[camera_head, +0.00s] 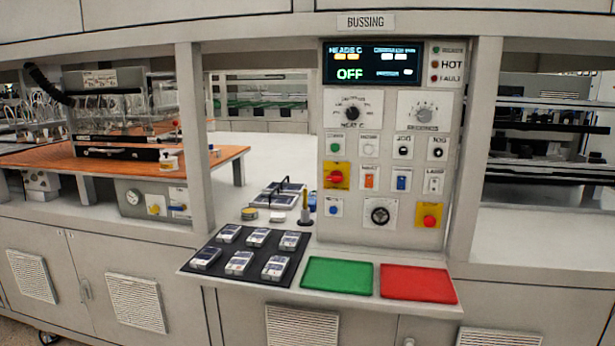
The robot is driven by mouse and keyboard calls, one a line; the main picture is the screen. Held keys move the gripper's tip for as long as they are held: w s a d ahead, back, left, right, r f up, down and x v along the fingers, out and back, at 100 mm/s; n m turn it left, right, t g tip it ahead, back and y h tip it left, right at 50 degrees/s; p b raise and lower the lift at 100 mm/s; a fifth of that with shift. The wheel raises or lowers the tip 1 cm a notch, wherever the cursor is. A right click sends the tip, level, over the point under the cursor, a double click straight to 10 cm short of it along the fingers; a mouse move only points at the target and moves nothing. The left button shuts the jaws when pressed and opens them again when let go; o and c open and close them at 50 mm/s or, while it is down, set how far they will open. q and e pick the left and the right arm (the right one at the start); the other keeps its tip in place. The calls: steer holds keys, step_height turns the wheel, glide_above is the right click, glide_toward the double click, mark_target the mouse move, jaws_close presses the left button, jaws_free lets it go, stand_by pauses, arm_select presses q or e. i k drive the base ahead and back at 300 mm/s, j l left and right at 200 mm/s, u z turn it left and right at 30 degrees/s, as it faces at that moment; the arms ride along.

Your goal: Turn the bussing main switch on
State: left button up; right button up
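The bussing control panel (381,205) stands upright in the middle, under a sign (366,22) reading BUSSING. Its dark display (373,63) shows OFF in large letters. A red rotary knob on a yellow plate (337,176), which looks like the main switch, sits at the panel's left side. Its handle looks roughly horizontal, but its exact angle is too small to tell. Another red knob on a yellow plate (429,216), like a stop button, is at the lower right. Neither of my grippers is in view.
Below the panel, a shelf holds a black mat (250,282) with several small devices, a green pad (338,277) and a red pad (418,284). Dials, buttons and small switches surround the red knob. A yellow-and-black post (305,207) stands left of the panel. The space before the panel is clear.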

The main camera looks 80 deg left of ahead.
mark_target(336, 177)
steer(key=u, duration=2.55)
